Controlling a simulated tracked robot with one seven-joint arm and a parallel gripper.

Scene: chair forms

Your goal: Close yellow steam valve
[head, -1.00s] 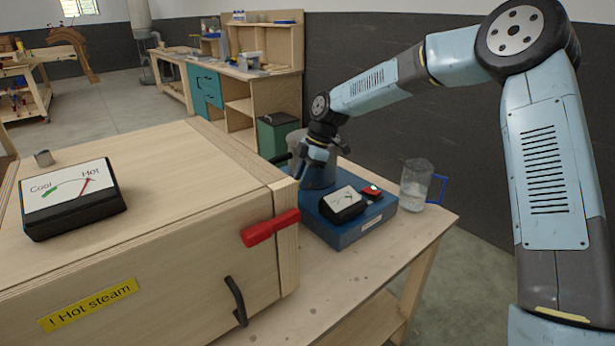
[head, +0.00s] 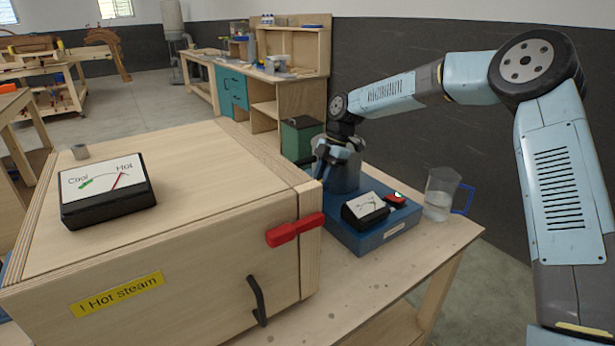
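No yellow valve can be made out; it may be hidden behind my gripper or the box. My gripper (head: 332,165) is small in the head view, pointing down in front of the grey steam vessel (head: 345,178) on a blue base unit (head: 375,238). I cannot tell whether its fingers are open or touching anything. A large wooden steam box (head: 215,240) stands at left, with a yellow "! Hot steam" label (head: 117,295), a red handle (head: 295,230) across its right front edge and a black pull handle (head: 258,300). A Cool/Hot gauge (head: 107,190) on top has its red needle near Hot.
The blue unit carries a smaller gauge (head: 365,210) and a small red-edged device (head: 397,199). A clear jug (head: 438,195) with a blue handle stands at the workbench's (head: 405,275) right edge. A green bin (head: 300,138) and shelving (head: 290,60) are behind. Bare benchtop lies in front.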

